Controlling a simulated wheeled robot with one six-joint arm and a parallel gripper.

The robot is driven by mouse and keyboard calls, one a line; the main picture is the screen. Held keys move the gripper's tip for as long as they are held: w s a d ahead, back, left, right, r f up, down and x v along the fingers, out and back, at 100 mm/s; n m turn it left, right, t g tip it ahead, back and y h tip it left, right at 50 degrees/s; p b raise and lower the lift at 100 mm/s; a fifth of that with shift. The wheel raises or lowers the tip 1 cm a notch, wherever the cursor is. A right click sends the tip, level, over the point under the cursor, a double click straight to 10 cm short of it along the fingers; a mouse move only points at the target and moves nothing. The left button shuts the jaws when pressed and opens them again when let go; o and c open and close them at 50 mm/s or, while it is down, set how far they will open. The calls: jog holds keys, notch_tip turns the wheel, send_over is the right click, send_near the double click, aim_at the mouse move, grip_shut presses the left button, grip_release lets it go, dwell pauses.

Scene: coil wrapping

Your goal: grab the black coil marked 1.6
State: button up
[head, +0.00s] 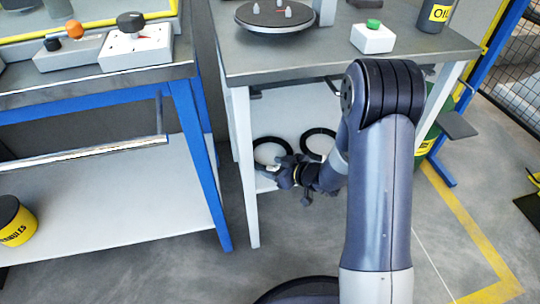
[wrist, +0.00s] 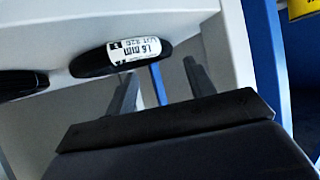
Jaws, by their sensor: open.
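Two black coils lie on the lower shelf in the head view. The black coil marked 1.6 (wrist: 92,64) is close ahead in the wrist view, with a white label reading 1.6 mm on its rim. It appears to be the left ring (head: 270,139) in the head view, nearer the white table leg. My gripper (head: 272,172) is at the front edge of this coil, partly covering it. In the wrist view my gripper (wrist: 161,75) is open, its two fingers pointing toward the shelf. The coil lies ahead and to the left, not clearly between the fingers.
The other black coil (head: 318,131) lies to the right on the same shelf (head: 290,113); it also shows at the wrist view's left edge (wrist: 20,82). A white table leg (head: 245,180) stands close left of my gripper. A blue-legged bench (head: 195,150) is further left.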

aim_at(260, 165)
jog(key=b+x, duration=0.1)
jog(key=x, duration=0.1)
jog(key=b+x, duration=0.1)
jog(key=x, duration=0.2)
jog(key=shift+s+a+f+b, duration=0.25)
jog(key=shift+b, duration=0.05)
jog(key=shift+w+a, duration=0.25)
jog(key=shift+c, duration=0.3)
grip_shut()
